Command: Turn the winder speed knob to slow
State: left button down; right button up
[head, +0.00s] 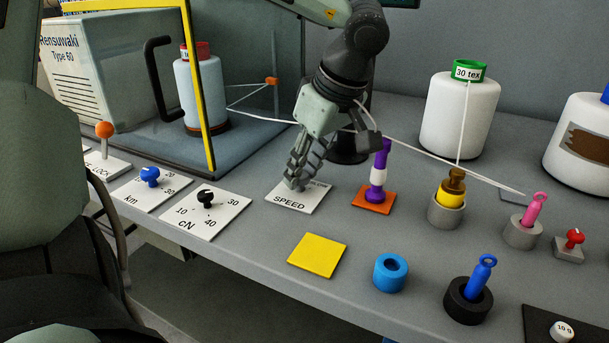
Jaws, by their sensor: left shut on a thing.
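The white SPEED plate (291,206) lies flat on the grey bench, in the middle of the head view. Part of its scale lettering shows at its right side, but most of the scale is covered. My left gripper (296,182) reaches down onto this plate from above, fingers pointing down. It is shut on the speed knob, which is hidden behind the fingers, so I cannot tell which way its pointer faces. My right gripper is not in view.
Close right of the plate stands a purple and white bobbin (377,178) on an orange square (383,205). Left are the cN dial plate (229,219) with a black knob and the km plate (126,196). A white thread (430,156) crosses behind. A yellow square (317,254) lies in front.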

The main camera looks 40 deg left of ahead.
pick_arm(q)
jog(key=m+t+b, duration=0.1)
jog(key=m, duration=0.2)
jog(key=shift+s+f+m+b, duration=0.1)
jog(key=shift+s+m+b, duration=0.05)
jog(key=shift+m+b, duration=0.2)
jog(key=m+t, duration=0.1)
jog(key=m, duration=0.2)
jog(key=shift+s+h, duration=0.1)
jog(key=shift+h, duration=0.2)
jog(key=shift+a+m+t+h+b, duration=0.1)
jog(key=shift+m+t+h+b, duration=0.2)
jog(key=shift+m+t, duration=0.7)
jog(key=m+h, duration=0.1)
jog(key=m, duration=0.3)
jog(key=shift+s+a, duration=0.15)
jog(key=shift+m+h, duration=0.3)
jog(key=shift+m, duration=0.75)
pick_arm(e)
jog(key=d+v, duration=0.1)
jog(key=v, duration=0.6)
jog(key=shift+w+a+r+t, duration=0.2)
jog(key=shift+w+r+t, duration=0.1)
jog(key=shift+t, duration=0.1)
pick_arm(q)
jog(key=c, duration=1.2)
grip_release()
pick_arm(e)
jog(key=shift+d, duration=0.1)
